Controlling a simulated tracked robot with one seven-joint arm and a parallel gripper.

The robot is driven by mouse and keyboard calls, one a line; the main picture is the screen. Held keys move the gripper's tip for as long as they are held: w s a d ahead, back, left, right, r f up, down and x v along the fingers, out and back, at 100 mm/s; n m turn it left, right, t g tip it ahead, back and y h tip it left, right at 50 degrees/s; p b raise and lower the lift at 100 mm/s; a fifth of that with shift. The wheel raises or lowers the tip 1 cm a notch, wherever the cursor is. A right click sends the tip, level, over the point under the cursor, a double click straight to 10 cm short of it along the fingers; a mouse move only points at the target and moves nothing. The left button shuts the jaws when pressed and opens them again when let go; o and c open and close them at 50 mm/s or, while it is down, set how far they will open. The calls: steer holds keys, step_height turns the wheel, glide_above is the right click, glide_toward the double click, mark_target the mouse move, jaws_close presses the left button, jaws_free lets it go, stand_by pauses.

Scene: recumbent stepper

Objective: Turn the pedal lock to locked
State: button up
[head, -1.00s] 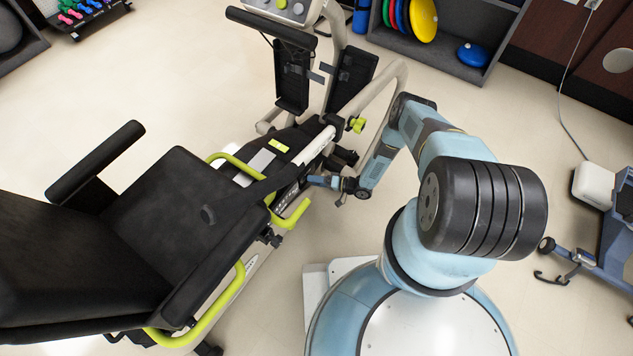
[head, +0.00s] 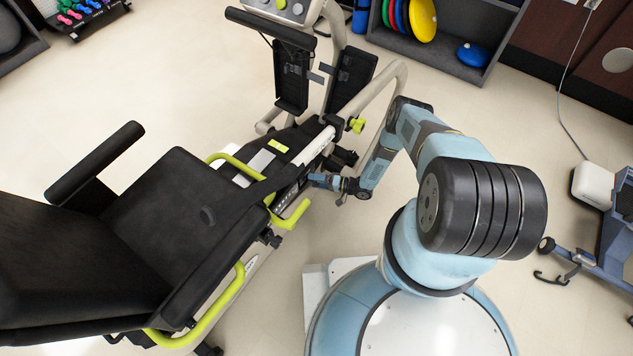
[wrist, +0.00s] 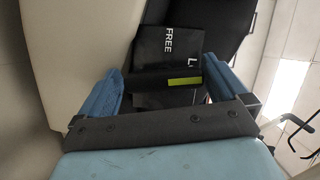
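The pedal lock (wrist: 150,81) shows in the wrist view as a dark bar with a yellow-green mark at its right end. It lies between the two blue fingers of my gripper (wrist: 165,80). The fingers are apart, one on each side of the bar; I cannot tell if either touches it. Behind it, a black plate (wrist: 155,45) bears the word FREE and a partly hidden word starting with L. The green mark is nearer the L. In the head view my gripper (head: 313,181) is at the right side of the stepper's rail, and the lock is too small to make out.
The black seat (head: 175,195) with yellow-green handles (head: 292,216) stands to the left of my gripper. A pale curved frame tube (head: 375,88) and a yellow-green knob (head: 357,125) are above it. Open floor (head: 470,120) lies to the right of my arm.

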steer(key=shift+s, duration=0.1)
steer(key=v, duration=1.3)
steer(key=shift+d, duration=0.35)
steer(key=shift+s, duration=0.1)
